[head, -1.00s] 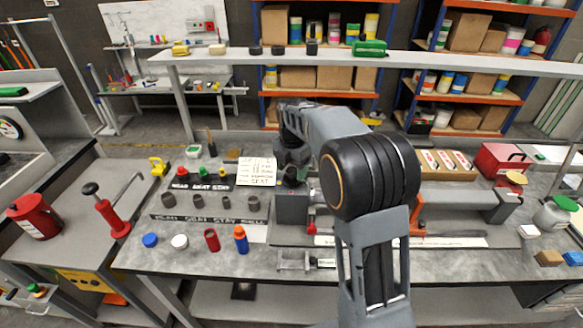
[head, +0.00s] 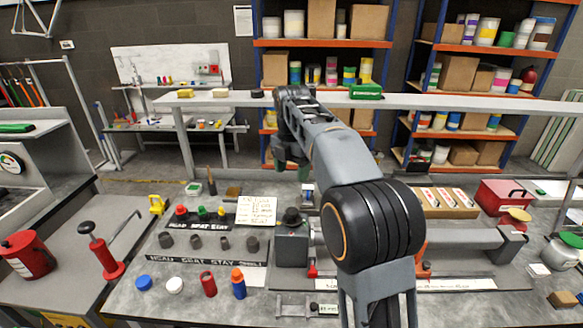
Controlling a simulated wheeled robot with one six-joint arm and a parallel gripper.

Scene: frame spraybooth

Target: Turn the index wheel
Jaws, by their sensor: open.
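A black round knob (head: 291,217), which may be the index wheel, sits on top of a grey block (head: 291,246) at the left end of a grey horizontal fixture (head: 465,238) on the bench. My gripper (head: 290,168) hangs at the far end of my arm, above and beyond the knob in the head view, apart from it. The jaws are open, though the fingertips are small and dark. Nothing shows between them. My arm hides the middle of the fixture.
Small caps, rings and bottles (head: 239,284) stand left of the block, near a handwritten card (head: 256,211). A raised shelf (head: 450,102) crosses behind the bench. A red toolbox (head: 500,197) and a carton (head: 444,203) stand at the right.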

